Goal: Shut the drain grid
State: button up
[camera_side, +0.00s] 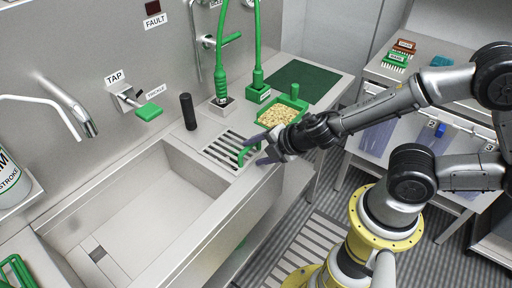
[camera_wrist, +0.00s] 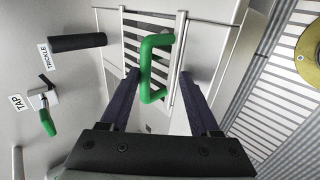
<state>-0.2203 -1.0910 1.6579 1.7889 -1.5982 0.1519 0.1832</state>
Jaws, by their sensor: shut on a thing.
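The drain grid (camera_side: 220,152) is a slotted metal panel in the counter, just right of the sink basin. It carries a green bar handle (camera_side: 241,156) at its right side. In the wrist view the grid's dark slots (camera_wrist: 150,20) show behind the handle (camera_wrist: 146,70), beside a bright metal bar. My gripper (camera_side: 262,153) is at the handle, with one finger on each side of it in the wrist view (camera_wrist: 160,76). It is shut on the handle, though the contact itself is hard to see. I cannot tell the grid's exact tilt.
The sink basin (camera_side: 140,205) lies left of the grid. A black cylinder (camera_side: 188,111) and green hoses (camera_side: 222,80) stand behind it. A green tray of yellow grains (camera_side: 278,114) sits close by at the right. A green tap lever (camera_side: 149,111) juts from the wall.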

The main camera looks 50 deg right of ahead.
jog(key=shift+s+d+f, duration=0.15)
jog(key=shift+s+f, duration=0.05)
jog(key=shift+f, duration=0.1)
jog(key=shift+w+r, duration=0.2)
jog(key=shift+r, duration=0.35)
jog(key=shift+w+r, duration=0.2)
jog(key=shift+r, duration=0.3)
jog(key=shift+w+r+g, duration=0.25)
jog(key=shift+r+g, duration=0.1)
jog(key=shift+r, duration=0.15)
jog(key=shift+w+r+g, duration=0.25)
jog(key=shift+r+g, duration=0.1)
jog(key=shift+r, duration=0.15)
jog(key=shift+w+r, duration=0.3)
jog(key=shift+r, duration=0.2)
jog(key=shift+w+r+g, duration=1.75)
jog(key=shift+w+g, duration=0.15)
jog(key=shift+w, duration=2.7)
jog(key=shift+w+r+g, duration=1.75)
jog(key=shift+w+g, duration=0.15)
jog(key=shift+w, duration=2.65)
notch_tip(320, 180, up, 11)
